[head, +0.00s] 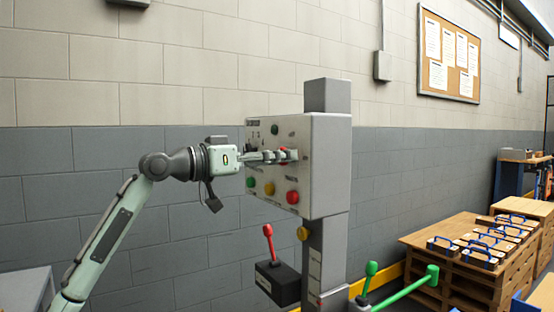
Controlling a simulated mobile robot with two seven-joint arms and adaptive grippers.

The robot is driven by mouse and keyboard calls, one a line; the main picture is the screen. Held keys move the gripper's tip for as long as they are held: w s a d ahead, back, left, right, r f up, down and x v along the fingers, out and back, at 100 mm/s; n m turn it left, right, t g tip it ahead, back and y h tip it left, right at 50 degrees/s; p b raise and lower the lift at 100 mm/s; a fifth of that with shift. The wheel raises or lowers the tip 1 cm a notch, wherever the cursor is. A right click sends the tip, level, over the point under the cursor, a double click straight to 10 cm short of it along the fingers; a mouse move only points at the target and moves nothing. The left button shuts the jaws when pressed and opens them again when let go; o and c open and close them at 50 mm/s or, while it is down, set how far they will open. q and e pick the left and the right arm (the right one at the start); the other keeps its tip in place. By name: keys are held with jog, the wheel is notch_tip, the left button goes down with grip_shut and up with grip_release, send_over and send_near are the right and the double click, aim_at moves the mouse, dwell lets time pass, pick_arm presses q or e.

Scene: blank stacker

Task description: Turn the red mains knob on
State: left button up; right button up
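A grey control box (325,165) stands on a post, its panel facing left. The red mains knob (283,149) is on the panel's upper part and only a small red part shows. My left gripper (286,156) reaches in from the left, its fingertips at the knob and covering most of it. I cannot tell whether the fingers are closed on the knob or just beside it. My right gripper is not in view.
Below the knob, the panel has green (251,182), yellow (269,188) and red (292,197) buttons. A red-handled lever (268,232) and green handles (431,273) stand lower down. Pallets (455,268) with blue-handled pieces are at right.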

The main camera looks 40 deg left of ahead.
pick_arm(q)
jog(key=c, duration=1.1)
jog(key=shift+o, duration=0.2)
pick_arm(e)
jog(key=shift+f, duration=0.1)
pick_arm(q)
jog(key=m+b, duration=0.2)
jog(key=m, duration=0.7)
jog(key=m+b, duration=0.3)
jog(key=m, duration=0.6)
jog(key=shift+a+r, duration=0.15)
jog(key=shift+a, duration=0.05)
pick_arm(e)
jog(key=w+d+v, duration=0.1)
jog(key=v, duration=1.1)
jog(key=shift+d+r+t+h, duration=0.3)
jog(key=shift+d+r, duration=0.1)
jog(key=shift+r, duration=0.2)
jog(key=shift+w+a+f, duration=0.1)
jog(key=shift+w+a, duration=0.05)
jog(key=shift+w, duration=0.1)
pick_arm(q)
jog(key=o, duration=1.2)
jog(key=shift+w, duration=0.1)
jog(key=shift+c, duration=0.2)
